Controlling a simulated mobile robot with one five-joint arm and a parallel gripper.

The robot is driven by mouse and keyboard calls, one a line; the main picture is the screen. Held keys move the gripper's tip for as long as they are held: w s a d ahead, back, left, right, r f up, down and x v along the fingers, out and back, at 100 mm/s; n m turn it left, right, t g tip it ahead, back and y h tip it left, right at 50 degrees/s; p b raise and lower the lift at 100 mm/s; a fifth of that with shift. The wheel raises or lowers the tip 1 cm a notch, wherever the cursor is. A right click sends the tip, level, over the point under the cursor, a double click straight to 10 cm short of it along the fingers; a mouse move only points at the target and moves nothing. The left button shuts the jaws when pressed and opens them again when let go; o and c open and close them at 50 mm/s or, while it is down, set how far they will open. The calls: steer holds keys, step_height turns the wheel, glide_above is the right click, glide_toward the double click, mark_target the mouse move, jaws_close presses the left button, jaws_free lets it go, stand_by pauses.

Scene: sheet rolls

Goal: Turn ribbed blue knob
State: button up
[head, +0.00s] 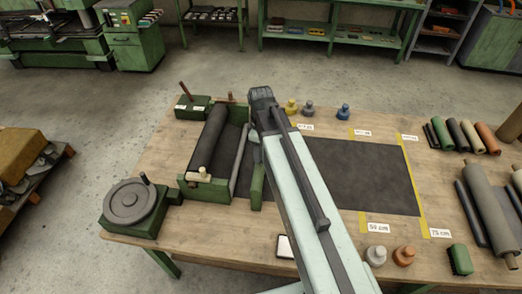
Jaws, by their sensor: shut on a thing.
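My arm reaches up the middle of the picture over the table. Its dark far joint is just right of the green roller machine (193,190). My gripper is hidden behind the arm, so neither its jaws nor what is between them shows. I see no ribbed blue knob that I can be sure of. A small blue knob-shaped piece (343,112) stands upright at the back of the table, apart from my arm. A dark sheet (365,175) lies flat to the right of the machine, partly covered by my arm.
A green-based hand wheel (132,203) sits at the table's front left. Yellow (291,106) and grey (309,108) pieces stand at the back. Grey (376,256) and copper (404,256) pieces stand in front, near a green brush (460,260). Several rolls (487,205) lie at right.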

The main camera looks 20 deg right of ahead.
steer(key=m, duration=0.6)
steer(key=shift+m, duration=0.3)
stand_by(0.4)
steer(key=o, duration=1.4)
steer(key=shift+c, duration=0.2)
steer(key=shift+r, duration=0.15)
step_height(320, 180, up, 8)
steer(key=p, duration=0.8)
steer(key=shift+f, duration=0.25)
